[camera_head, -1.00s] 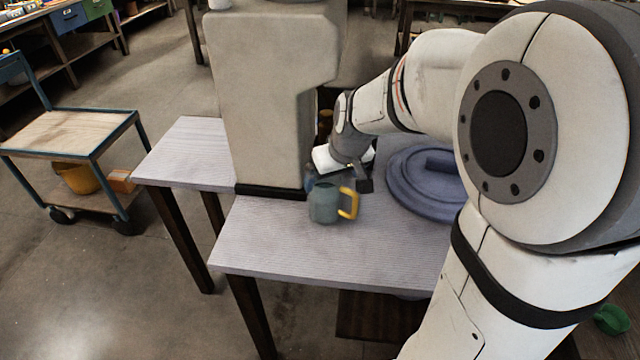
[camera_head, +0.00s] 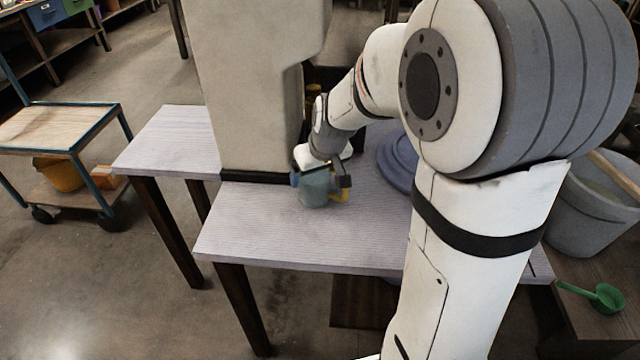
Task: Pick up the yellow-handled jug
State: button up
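The jug (camera_head: 315,189) is a small grey-green vessel with a yellow handle (camera_head: 340,196) on its right side. It stands upright on the grey ribbed table (camera_head: 270,235), in front of the beige column. My gripper (camera_head: 325,180) is right at the jug, over its top and handle side. A dark finger shows at the right above the handle, and a bluish part shows at the jug's left edge. The fingers look spread around the jug's upper part, but whether they touch it is too small to tell. Part of the rim and handle is hidden.
The beige column (camera_head: 250,85) stands close behind the jug. A blue round lid (camera_head: 396,160) lies to the right, partly hidden by my arm. A grey bucket (camera_head: 590,215) and green scoop (camera_head: 605,297) are at the far right. The table's front left is clear.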

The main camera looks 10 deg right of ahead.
jog(key=c, duration=1.2)
jog(key=shift+r, duration=0.1)
